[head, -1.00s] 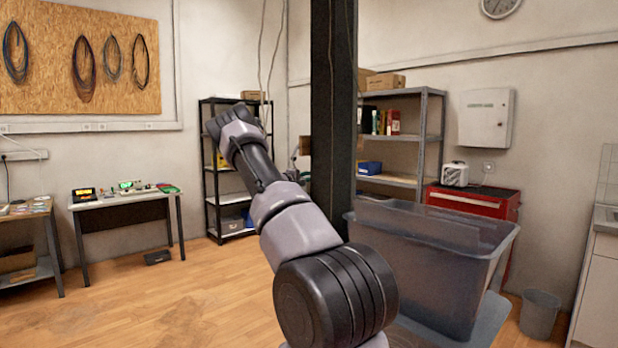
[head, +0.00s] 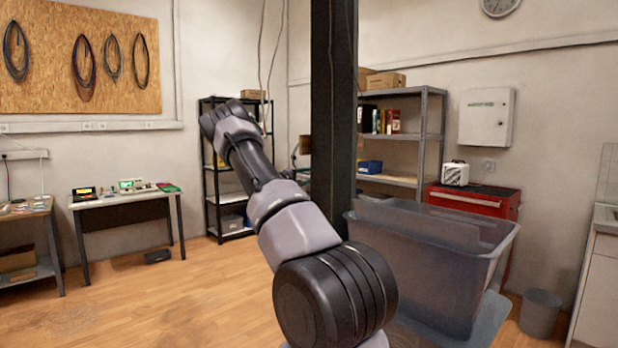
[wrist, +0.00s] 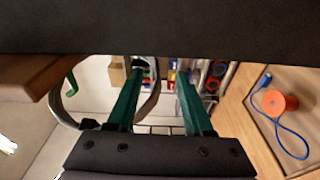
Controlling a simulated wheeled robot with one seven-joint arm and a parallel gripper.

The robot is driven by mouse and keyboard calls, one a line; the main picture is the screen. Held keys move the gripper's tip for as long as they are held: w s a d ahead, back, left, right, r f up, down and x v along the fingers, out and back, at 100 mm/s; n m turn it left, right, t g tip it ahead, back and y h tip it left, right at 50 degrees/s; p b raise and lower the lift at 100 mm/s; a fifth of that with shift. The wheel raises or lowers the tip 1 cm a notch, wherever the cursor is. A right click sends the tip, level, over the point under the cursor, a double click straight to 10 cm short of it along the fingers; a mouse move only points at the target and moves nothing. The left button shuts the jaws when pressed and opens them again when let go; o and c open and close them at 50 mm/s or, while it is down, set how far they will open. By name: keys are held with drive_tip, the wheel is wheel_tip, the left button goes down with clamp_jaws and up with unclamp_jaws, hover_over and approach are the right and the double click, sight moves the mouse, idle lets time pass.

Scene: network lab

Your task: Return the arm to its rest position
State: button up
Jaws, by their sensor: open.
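My arm (head: 287,210) rises from the bottom centre of the head view and leans up and to the left, bent at its upper joint. My gripper is hidden behind the arm in the head view. In the wrist view my gripper (wrist: 158,95) shows two green fingers, spread apart with nothing between them. Beyond the fingers are a pale surface and blurred shelf items. A dark band covers the top of the wrist view.
A grey plastic bin (head: 425,260) stands right of my arm, near a dark column (head: 333,110). A bench (head: 125,200) is at left. Open floor (head: 190,295) lies left of the arm. The wrist view shows an orange spool (wrist: 274,103) and a blue cable (wrist: 290,143).

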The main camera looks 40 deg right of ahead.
drive_tip(key=v, duration=0.8)
drive_tip(key=shift+s+a, duration=0.15)
drive_tip(key=shift+a, duration=0.15)
drive_tip(key=s+a+r+m+g+y, duration=0.2)
drive_tip(key=s+a+m+y, duration=0.15)
drive_tip(key=s, duration=0.45)
drive_tip(key=s+a+r+m+g+y, duration=0.1)
drive_tip(key=s+a+r+m+y, duration=0.25)
drive_tip(key=s, duration=0.55)
drive_tip(key=s+a+r+t+y, duration=0.2)
drive_tip(key=s+a+y, duration=0.2)
drive_tip(key=s+a, duration=0.4)
drive_tip(key=s+a+r+t+y, duration=0.2)
drive_tip(key=s+a+y, duration=0.2)
drive_tip(key=s+a, duration=0.4)
drive_tip(key=s+a+r+t+y, duration=0.2)
drive_tip(key=s+a, duration=0.6)
drive_tip(key=a, duration=1)
drive_tip(key=y, duration=0.2)
drive_tip(key=shift+n+y, duration=0.3)
drive_tip(key=shift+n, duration=0.1)
drive_tip(key=shift+r, duration=0.1)
